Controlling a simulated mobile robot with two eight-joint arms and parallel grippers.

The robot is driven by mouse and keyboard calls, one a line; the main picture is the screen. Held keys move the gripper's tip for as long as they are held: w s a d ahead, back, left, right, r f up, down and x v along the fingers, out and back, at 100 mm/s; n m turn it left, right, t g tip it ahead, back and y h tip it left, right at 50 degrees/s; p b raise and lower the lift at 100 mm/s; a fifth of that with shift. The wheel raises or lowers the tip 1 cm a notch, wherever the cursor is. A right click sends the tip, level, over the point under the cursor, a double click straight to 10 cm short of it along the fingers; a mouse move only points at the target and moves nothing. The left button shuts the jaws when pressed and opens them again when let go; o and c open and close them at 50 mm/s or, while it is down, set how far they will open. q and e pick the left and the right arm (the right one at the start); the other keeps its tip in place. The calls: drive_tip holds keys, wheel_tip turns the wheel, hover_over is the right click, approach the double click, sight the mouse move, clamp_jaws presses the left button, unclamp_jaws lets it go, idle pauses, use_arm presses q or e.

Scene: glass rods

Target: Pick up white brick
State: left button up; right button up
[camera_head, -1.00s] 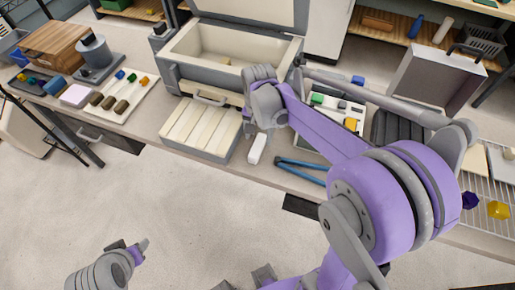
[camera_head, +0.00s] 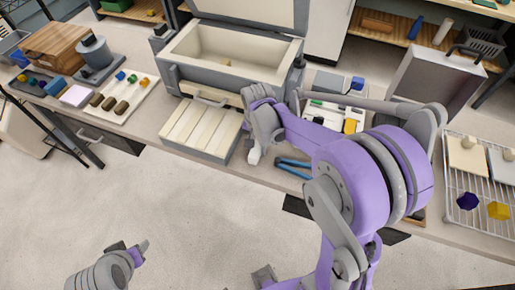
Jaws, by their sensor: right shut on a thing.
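The white brick (camera_head: 254,157) is at the worktable's front edge, just right of the slatted cream panel. Only its lower end shows; my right gripper (camera_head: 256,146) covers the rest from above. My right gripper is shut on the white brick. I cannot tell whether the brick touches the tabletop. My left gripper (camera_head: 142,247) is low at the lower left, over the floor and away from the table; its jaw opening cannot be made out.
The slatted cream panel (camera_head: 203,130) lies left of the brick, in front of an open kiln-like box (camera_head: 225,75). Blue-handled pliers (camera_head: 295,167) lie close on the right. A wire rack (camera_head: 480,185) with coloured pieces is at the right.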

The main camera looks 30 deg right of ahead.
clamp_jaws()
drive_tip(key=shift+r, duration=0.15)
